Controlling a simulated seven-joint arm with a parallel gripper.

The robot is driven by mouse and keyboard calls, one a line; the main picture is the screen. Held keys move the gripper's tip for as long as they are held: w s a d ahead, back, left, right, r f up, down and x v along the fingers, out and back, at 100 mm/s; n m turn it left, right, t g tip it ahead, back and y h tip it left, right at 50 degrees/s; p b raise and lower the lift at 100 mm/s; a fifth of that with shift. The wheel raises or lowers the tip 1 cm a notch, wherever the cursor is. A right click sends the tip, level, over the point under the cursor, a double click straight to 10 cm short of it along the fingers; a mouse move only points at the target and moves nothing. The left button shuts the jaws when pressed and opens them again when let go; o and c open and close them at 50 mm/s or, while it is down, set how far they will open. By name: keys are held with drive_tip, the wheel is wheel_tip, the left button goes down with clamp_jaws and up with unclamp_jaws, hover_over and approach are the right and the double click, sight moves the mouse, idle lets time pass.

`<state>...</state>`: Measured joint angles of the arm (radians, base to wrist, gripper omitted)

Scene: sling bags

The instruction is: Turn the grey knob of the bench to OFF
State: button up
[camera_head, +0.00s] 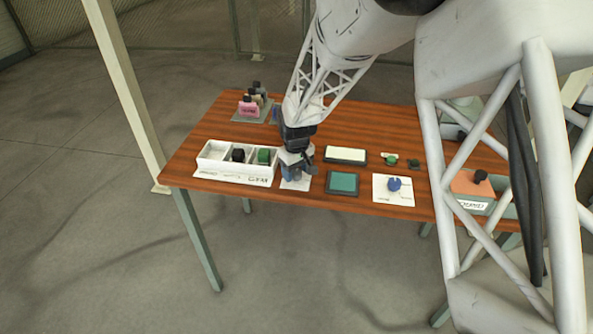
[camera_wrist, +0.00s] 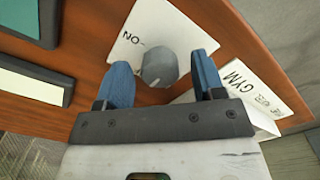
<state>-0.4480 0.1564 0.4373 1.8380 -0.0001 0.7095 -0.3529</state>
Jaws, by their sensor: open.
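The grey knob (camera_wrist: 158,68) sits on a white plate (camera_wrist: 133,32) in the wrist view. The letters "ON" and a tick mark show on the plate, upside down in this view. No OFF label is visible. A faint pale mark shows on the knob, too small to read for sure. My gripper (camera_wrist: 163,63) is open, its two blue fingers on either side of the knob with gaps to it. In the head view my gripper (camera_head: 297,172) is low over the plate (camera_head: 296,185) at the table's front edge and hides the knob.
Left of my gripper stands a white divided tray (camera_head: 210,165) marked GYM, with black and green items. A teal pad (camera_head: 342,183) and a dark-framed cream pad (camera_head: 346,155) lie to the right. Beyond is a blue knob (camera_head: 394,184) on another white plate. Pink item (camera_head: 249,107) stands at the back.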

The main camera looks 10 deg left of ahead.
sight(297, 171)
drive_tip(key=shift+r, duration=3.9)
drive_tip(key=shift+d+r, duration=0.1)
